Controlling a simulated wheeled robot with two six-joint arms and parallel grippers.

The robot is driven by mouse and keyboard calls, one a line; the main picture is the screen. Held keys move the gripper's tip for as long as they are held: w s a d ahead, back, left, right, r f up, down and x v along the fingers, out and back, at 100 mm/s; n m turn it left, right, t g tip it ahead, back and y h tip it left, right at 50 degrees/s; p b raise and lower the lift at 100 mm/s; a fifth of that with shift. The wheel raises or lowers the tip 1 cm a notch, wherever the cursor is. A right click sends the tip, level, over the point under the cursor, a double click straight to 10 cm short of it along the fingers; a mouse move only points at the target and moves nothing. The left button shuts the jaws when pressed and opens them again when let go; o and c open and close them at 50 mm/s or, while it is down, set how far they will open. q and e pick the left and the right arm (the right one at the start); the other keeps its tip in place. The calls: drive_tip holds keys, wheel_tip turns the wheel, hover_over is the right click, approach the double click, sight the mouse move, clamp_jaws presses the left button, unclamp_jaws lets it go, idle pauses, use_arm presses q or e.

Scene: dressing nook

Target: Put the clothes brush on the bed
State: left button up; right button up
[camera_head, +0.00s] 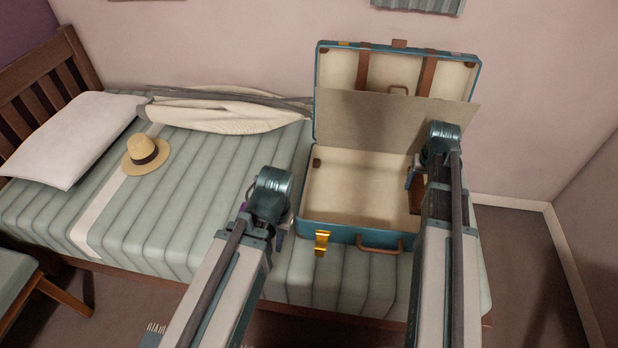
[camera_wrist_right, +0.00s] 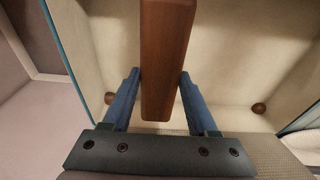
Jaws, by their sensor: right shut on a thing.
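The clothes brush, a brown wooden bar, shows in the right wrist view (camera_wrist_right: 168,60) between the two blue fingers of my right gripper (camera_wrist_right: 155,95). In the head view, a small brown part of the brush (camera_head: 416,197) shows beside my right gripper (camera_head: 412,178), over the right part of the open suitcase; my arm hides the rest. The bed (camera_head: 205,205) has a green striped cover and stretches left of the suitcase. My left gripper (camera_head: 280,230) is over the bed, just left of the suitcase; its fingers are mostly hidden behind the wrist.
The open teal suitcase (camera_head: 312,229) stands on the right part of the bed, lid up against the wall side. A straw hat (camera_head: 146,154), a white pillow (camera_head: 70,140) and a bundled cream cloth (camera_head: 225,112) lie on the bed. The cover between hat and suitcase is free.

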sight(417, 185)
wheel_tip(417, 185, up, 15)
drive_tip(key=p, duration=1.4)
drive_tip(key=shift+r+p, duration=0.15)
drive_tip(key=shift+p, duration=0.15)
drive_tip(key=shift+a, duration=0.15)
